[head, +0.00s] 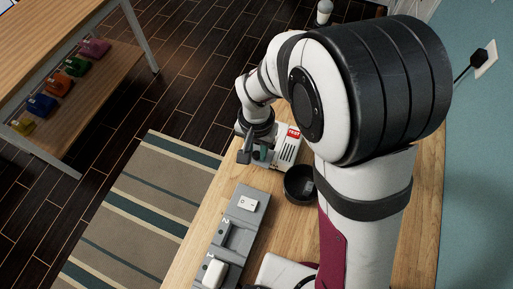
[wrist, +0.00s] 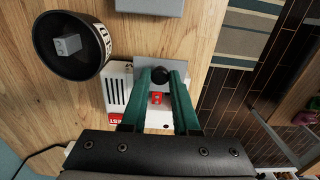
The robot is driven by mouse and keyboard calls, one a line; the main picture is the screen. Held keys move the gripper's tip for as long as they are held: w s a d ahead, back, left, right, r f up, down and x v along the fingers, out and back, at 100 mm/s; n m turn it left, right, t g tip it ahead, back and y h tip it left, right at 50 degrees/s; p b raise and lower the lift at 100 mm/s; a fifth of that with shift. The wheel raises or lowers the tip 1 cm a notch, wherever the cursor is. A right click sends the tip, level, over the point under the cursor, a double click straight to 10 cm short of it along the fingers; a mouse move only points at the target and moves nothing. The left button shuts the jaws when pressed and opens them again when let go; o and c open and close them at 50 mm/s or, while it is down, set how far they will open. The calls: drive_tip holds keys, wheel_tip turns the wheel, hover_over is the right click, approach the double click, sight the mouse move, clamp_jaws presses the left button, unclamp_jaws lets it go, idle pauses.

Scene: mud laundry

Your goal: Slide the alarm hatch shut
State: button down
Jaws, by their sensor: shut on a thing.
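The alarm (head: 288,147) is a white box with dark vent slots and a red TEST label, standing on the wooden bench. It also shows in the wrist view (wrist: 116,90). The alarm hatch (wrist: 143,66) is a grey plate with a black knob (wrist: 161,76). The two green fingers of my gripper (wrist: 162,78) are shut on the knob, one on each side. A red part (wrist: 156,97) shows between the fingers, below the hatch plate. In the head view my gripper (head: 256,152) is at the alarm's left end, and my arm hides part of the box.
A round black container (head: 299,184) stands close to the alarm; in the wrist view it holds a grey block (wrist: 67,45). A grey tray (head: 236,230) with white items lies along the bench's left edge. A striped rug and dark floor lie beyond that edge.

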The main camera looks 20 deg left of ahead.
drive_tip(key=shift+w, duration=2.65)
drive_tip(key=c, duration=0.9)
unclamp_jaws()
wheel_tip(320, 180, up, 6)
